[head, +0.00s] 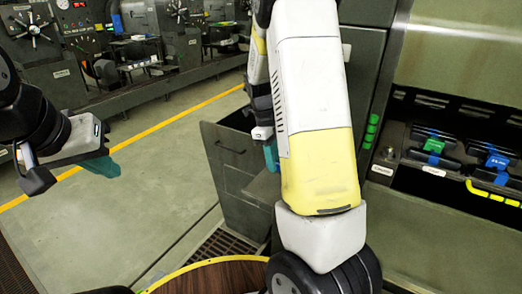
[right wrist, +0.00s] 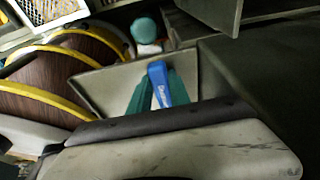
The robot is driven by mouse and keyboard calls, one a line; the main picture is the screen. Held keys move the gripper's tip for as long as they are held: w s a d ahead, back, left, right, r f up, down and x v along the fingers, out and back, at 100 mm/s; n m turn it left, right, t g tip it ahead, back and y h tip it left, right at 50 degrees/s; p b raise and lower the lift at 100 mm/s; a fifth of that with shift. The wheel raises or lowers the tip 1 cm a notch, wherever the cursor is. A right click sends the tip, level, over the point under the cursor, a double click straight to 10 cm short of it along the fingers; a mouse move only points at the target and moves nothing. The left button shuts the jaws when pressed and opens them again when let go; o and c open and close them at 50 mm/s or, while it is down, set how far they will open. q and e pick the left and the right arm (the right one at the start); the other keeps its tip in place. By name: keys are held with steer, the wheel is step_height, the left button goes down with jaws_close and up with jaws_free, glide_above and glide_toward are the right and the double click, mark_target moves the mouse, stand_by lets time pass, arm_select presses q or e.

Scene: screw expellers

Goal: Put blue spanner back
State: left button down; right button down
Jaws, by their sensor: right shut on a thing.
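The blue spanner (right wrist: 159,84) shows in the right wrist view as a short blue bar with white lettering. It lies between the teal fingers of my right gripper (right wrist: 158,98), which is shut on it. In the head view my right gripper (head: 268,150) is partly hidden behind my arm, and the spanner cannot be made out there. My left gripper (head: 105,166) is at the left of the head view, well away from the drawer, with teal fingertips. Its finger gap is not clear, and no object shows in it.
A dark machine stands at the right, with blue (head: 497,160) and green (head: 434,146) labelled parts on its shelf. More machines (head: 40,45) line the back left. The green floor (head: 130,215) between has free room, crossed by a yellow line.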

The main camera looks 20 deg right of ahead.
steer(key=c, duration=1.2)
jaws_free()
steer(key=shift+r, duration=0.15)
steer(key=v, duration=1.2)
steer(key=s+a+r+n+t+y, duration=0.1)
steer(key=s+a+r+n+t, duration=0.1)
steer(key=s+n, duration=0.4)
steer(key=s+a+r+n+t+y, duration=0.1)
steer(key=s+a+r+n+t, duration=0.1)
steer(key=s+n, duration=0.5)
steer(key=s+a+r+n+t+y, duration=0.2)
steer(key=s+n, duration=0.5)
steer(key=n, duration=0.8)
steer(key=shift+a+r+t, duration=0.55)
steer(key=shift+a+t, duration=0.4)
steer(key=shift+t, duration=0.15)
steer(key=shift+s, duration=0.15)
